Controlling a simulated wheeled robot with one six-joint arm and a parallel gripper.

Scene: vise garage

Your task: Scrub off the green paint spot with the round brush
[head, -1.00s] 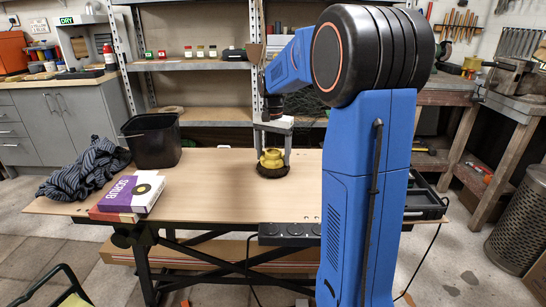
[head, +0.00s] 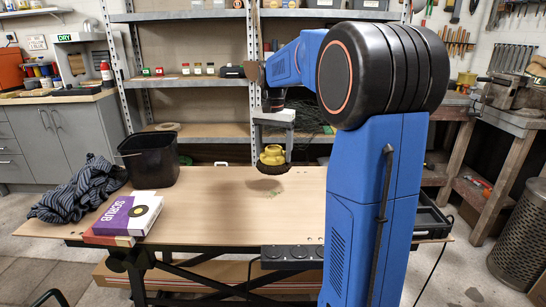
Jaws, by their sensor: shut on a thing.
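My gripper (head: 272,151) is shut on the round brush (head: 272,159), which has a yellow body and dark bristles below. It holds the brush in the air above the workbench top (head: 215,205), and a shadow lies on the wood beneath. My arm hides part of the bench's right side.
A black bin (head: 149,158) and a striped cloth (head: 78,188) are on the bench's left. A purple box (head: 128,218) lies on a red one at the front left. A black tray (head: 432,222) is at the right end. The middle of the bench is clear.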

